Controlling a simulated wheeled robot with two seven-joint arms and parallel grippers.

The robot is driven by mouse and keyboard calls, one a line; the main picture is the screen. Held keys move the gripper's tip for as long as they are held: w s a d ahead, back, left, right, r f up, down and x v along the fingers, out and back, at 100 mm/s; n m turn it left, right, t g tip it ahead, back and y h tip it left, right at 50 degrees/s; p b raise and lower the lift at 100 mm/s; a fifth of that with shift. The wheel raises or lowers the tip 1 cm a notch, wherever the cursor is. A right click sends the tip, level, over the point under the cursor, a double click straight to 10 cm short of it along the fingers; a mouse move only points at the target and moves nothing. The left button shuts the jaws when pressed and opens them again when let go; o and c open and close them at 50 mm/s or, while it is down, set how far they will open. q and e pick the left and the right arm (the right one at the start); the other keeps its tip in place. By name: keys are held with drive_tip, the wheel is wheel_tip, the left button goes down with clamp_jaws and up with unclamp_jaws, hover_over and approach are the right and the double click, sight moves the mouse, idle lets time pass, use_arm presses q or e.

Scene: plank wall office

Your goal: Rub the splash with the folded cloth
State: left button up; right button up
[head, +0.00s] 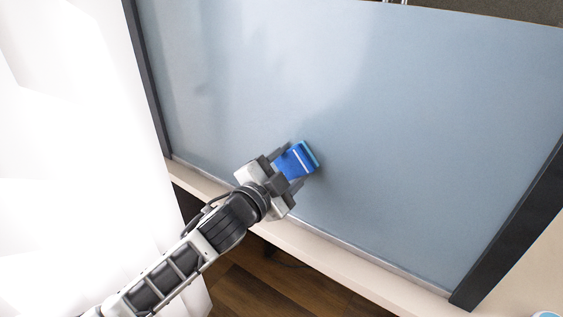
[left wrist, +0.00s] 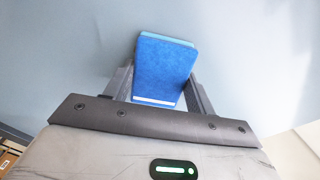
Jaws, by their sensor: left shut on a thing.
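My left gripper (head: 285,167) is shut on the folded cloth (head: 297,160), a blue block-like pad with a light blue far edge and a white stripe. The cloth also shows in the left wrist view (left wrist: 164,72), between the two fingers of the left gripper (left wrist: 161,88). The cloth's far edge is at or very near the blue-grey panel (head: 420,130); I cannot tell if it touches. No splash shows clearly on the panel; any part behind the cloth is hidden. My right gripper is not in view.
The panel has dark side posts (head: 510,225) and a pale ledge (head: 330,255) along its bottom. A white curtain-like surface (head: 70,130) fills the left. Wooden floor (head: 290,285) shows below the ledge. A small part of a round object (head: 546,314) shows at the bottom right corner.

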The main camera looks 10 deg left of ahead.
sight(307, 169)
use_arm(q)
drive_tip(key=shift+s+d, duration=0.3)
drive_tip(key=shift+d, duration=0.6)
drive_tip(key=shift+s+d, duration=0.3)
drive_tip(key=shift+d, duration=0.55)
drive_tip(key=shift+r+p, duration=0.1)
drive_tip(key=shift+p, duration=0.35)
drive_tip(key=shift+w+a+p, duration=0.25)
drive_tip(key=shift+w+a, duration=0.05)
drive_tip(key=shift+a, duration=0.6)
drive_tip(key=shift+w+a+p, duration=0.25)
drive_tip(key=shift+w+a, duration=0.05)
drive_tip(key=shift+a, duration=0.6)
drive_tip(key=shift+s+d+r+p, duration=0.1)
drive_tip(key=shift+s+d+p, duration=0.2)
drive_tip(key=shift+d+p, duration=0.45)
drive_tip(key=shift+s+d+r+p, duration=0.1)
drive_tip(key=shift+s+d+p, duration=0.25)
drive_tip(key=shift+d, duration=0.7)
drive_tip(key=w+a+p, duration=0.2)
drive_tip(key=a, duration=0.5)
drive_tip(key=shift+w, duration=0.35)
